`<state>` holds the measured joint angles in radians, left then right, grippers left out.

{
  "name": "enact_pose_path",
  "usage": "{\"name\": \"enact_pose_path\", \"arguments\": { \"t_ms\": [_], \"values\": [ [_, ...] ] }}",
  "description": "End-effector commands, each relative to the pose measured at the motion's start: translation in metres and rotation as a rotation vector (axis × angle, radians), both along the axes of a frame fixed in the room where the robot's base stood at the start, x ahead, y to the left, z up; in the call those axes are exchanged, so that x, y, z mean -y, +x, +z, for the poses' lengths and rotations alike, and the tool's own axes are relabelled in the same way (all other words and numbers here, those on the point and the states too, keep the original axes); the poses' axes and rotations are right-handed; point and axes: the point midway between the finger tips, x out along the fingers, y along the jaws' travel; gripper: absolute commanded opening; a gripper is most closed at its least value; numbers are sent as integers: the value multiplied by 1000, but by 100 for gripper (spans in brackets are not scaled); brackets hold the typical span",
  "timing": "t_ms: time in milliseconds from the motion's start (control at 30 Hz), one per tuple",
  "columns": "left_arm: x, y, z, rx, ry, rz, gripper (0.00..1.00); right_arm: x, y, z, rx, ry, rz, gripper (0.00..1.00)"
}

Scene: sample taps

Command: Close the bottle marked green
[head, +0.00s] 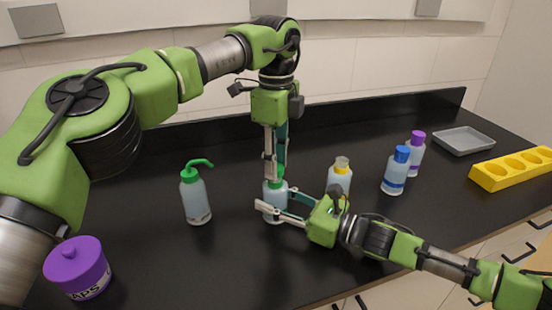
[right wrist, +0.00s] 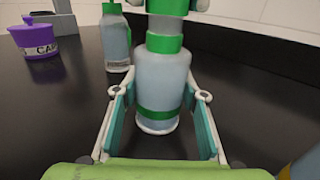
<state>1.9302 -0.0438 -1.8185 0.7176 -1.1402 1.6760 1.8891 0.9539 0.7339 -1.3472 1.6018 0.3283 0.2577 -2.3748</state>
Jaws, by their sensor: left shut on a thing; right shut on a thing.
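The bottle marked green (head: 275,212) stands upright on the black bench. It is pale blue and translucent, with a green band low on its body in the right wrist view (right wrist: 162,85). My right gripper (head: 266,198) is shut on its body from the right, one finger on each side. My left gripper (head: 274,172) points straight down above the bottle and is shut on the green cap (right wrist: 165,44), at the bottle's top. The left fingers partly hide the cap in the head view.
A green-topped wash bottle (head: 195,196) stands left of the held bottle. A purple jar of caps (head: 77,268), grey tray (head: 464,141) and yellow rack (head: 512,169) are farther out.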

Motion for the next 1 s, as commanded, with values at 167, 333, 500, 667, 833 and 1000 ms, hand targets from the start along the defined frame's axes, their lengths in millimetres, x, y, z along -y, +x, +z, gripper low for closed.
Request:
{"name": "enact_pose_path", "arguments": {
  "t_ms": [167, 333, 500, 667, 833, 1000],
  "values": [
    [0, 0, 0, 0, 0, 0, 20, 0, 0, 1, 1, 1, 0, 0],
    [0, 0, 0, 0, 0, 0, 20, 0, 0, 1, 1, 1, 0, 0],
    [0, 0, -3, 1, 0, 1, 20, 0, 0, 1, 1, 1, 0, 0],
    [-1, 1, -6, 1, 0, 1, 20, 0, 0, 1, 1, 1, 0, 0],
    [-1, 0, -10, 0, 0, 1, 20, 0, 0, 1, 1, 1, 0, 0],
    [-1, 0, -11, 0, 1, -9, 20, 0, 0, 1, 1, 1, 0, 0]
  ]
}}
